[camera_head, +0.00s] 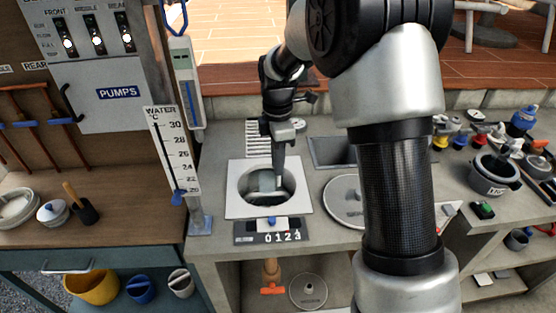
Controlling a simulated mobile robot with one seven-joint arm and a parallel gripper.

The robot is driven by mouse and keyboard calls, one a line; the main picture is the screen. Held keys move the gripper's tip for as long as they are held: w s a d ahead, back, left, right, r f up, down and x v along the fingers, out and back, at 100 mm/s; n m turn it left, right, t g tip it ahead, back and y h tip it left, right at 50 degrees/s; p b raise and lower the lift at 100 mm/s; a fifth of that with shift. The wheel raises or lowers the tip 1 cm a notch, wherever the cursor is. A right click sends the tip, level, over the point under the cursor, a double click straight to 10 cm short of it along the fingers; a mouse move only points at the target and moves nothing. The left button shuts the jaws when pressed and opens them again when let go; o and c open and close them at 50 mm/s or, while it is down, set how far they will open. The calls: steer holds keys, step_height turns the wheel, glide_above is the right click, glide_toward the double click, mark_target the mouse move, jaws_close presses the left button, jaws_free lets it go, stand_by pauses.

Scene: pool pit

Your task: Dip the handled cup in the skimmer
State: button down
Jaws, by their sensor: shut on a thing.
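The skimmer (236,205) is a square pale frame with a round opening, set in the grey counter at the middle of the view. My gripper (279,178) points straight down over the opening, its tip inside the rim on the right side. It is shut on a thin upright part, which looks like the handle of the cup. A pale grey shape (263,183) shows inside the opening beside the fingers and seems to be the cup. Its lower part and the water level around it are hard to make out.
A 0123 dial plate (270,232) sits at the front of the skimmer. A water gauge (171,155) stands to its left, and a round lid (346,203) lies to its right. My arm covers the counter's right-centre.

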step_height(320, 180, down, 16)
steer(key=b, duration=0.9)
steer(key=shift+f+b, duration=0.15)
steer(key=shift+b, duration=0.15)
stand_by(0.6)
stand_by(1.4)
steer(key=shift+r+p, duration=6.2)
steer(key=shift+r, duration=2.15)
